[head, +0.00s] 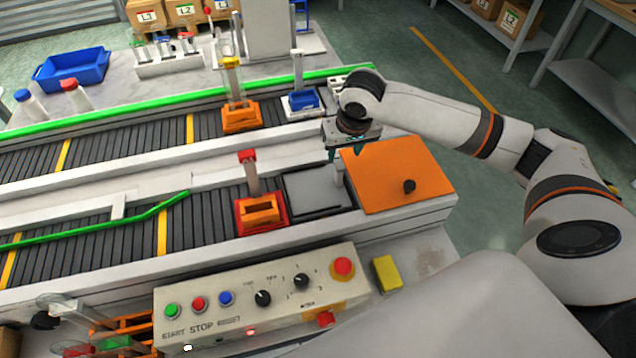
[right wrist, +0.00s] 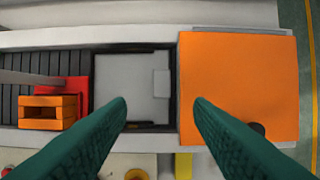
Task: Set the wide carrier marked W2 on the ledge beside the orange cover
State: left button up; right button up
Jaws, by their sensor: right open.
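No W2 mark can be read on any carrier. A red carrier with an orange block (head: 262,217) sits on the near belt at the left edge of a grey plate (head: 312,196); it also shows in the right wrist view (right wrist: 47,112). The orange cover (head: 385,190) lies to the right of that plate. My right gripper (head: 346,154) is open and empty above the plate and the cover's left edge. In the right wrist view the plate (right wrist: 125,75) shows between its fingers, with a pale tab near the cover (right wrist: 240,70). My left gripper is not in view.
An orange carrier (head: 240,118) and a blue carrier (head: 302,103) stand on the far belt. A control panel (head: 255,295) and a yellow block (head: 387,273) are in front. A green rail (head: 140,109) runs along the far belt. The grey plate is clear apart from its tab.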

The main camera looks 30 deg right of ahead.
aim_at(339, 163)
jog(key=x, duration=0.3)
jog(key=shift+s+d+f+p, duration=0.1)
jog(key=shift+f+p, duration=0.2)
jog(key=shift+w+f+p, duration=0.6)
jog(key=shift+w+f, duration=0.15)
jog(key=shift+f, duration=0.3)
jog(key=shift+x, duration=1.2)
jog(key=shift+w+d+f+p, duration=0.15)
jog(key=shift+f+p, duration=0.15)
jog(key=shift+f, duration=0.2)
grip_shut()
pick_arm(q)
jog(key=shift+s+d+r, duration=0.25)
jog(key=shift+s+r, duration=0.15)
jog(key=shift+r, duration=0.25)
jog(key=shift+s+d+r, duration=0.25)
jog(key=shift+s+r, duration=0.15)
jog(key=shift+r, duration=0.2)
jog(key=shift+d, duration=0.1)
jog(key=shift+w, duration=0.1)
pick_arm(e)
jog(key=shift+w, duration=0.15)
